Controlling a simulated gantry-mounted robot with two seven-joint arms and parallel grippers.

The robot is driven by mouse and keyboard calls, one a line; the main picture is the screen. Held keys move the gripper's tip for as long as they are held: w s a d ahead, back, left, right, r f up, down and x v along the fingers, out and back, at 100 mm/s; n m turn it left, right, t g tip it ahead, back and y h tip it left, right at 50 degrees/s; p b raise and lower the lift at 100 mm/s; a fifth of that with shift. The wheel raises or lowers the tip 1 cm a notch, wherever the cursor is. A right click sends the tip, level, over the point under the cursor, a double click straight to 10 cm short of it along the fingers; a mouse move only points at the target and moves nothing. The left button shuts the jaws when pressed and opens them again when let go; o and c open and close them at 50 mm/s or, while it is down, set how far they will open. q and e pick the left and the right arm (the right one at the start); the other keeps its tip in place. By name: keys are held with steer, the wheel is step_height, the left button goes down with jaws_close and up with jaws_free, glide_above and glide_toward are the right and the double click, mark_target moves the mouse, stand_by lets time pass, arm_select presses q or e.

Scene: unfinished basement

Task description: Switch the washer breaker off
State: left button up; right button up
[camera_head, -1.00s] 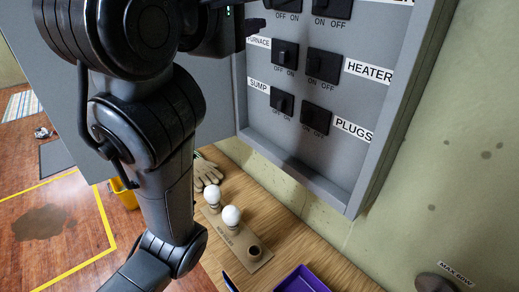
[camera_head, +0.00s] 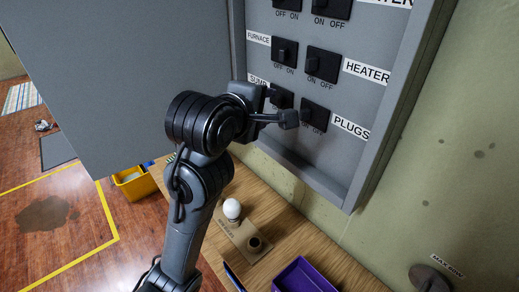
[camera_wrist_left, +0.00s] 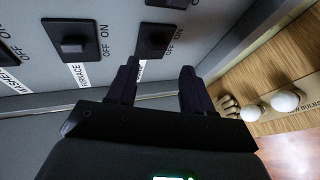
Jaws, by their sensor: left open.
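The grey breaker panel (camera_head: 290,150) fills the upper middle of the head view, with black switches marked FURNACE, SUMP, HEATER and PLUGS. Two upper switches (camera_head: 287,4) (camera_head: 333,8) are partly cut by the frame edge. My left gripper (camera_head: 284,110) is open, in front of the lower SUMP and PLUGS switches, partly covering them. In the left wrist view its two fingers (camera_wrist_left: 159,82) are apart and empty, with a black switch (camera_wrist_left: 155,40) beyond them. My right gripper is not in view.
The panel's grey door (camera_head: 130,70) stands open at left. Below is a wooden bench (camera_head: 320,255) with a bulb holder (camera_head: 252,245), a white bulb (camera_head: 232,209) and a purple tray (camera_head: 303,276). A yellow bin (camera_head: 135,186) stands left of the bench.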

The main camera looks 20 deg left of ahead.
arm_select(q)
step_height(320, 180, down, 12)
steer(key=g+p, duration=0.1)
steer(key=g, duration=0.1)
steer(key=shift+s+a+r+m, duration=0.2)
steer(key=shift+a+m, duration=0.1)
stand_by(0.3)
